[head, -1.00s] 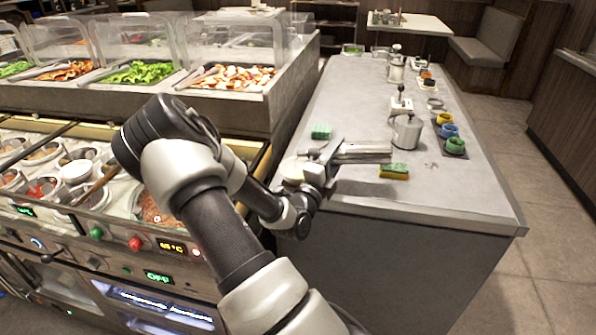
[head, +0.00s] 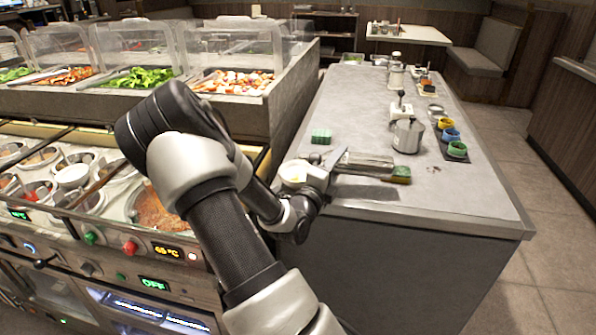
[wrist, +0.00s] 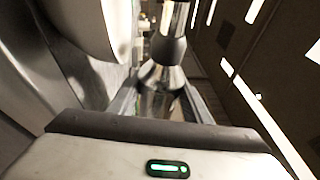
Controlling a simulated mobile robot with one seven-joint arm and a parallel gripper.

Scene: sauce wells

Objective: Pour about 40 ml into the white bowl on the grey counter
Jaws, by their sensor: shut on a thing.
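My gripper (head: 372,163) is over the near part of the grey counter (head: 450,195), pointing right. In the wrist view my gripper (wrist: 160,98) is shut on a shiny metal thing (wrist: 158,78). Its full shape and any contents are hidden. A large white curved thing (wrist: 95,22) fills the upper left of the wrist view; I cannot tell whether it is the white bowl. In the head view a pale round shape (head: 292,173) shows beside my wrist, and I cannot tell whether it is the bowl or part of my arm.
A sponge (head: 401,174) lies at the gripper's far end, partly covered. A green sponge (head: 321,136), a steel pitcher (head: 408,136) and several small coloured cups (head: 451,134) stand farther back. The counter's front right is clear. Food wells (head: 70,175) lie left.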

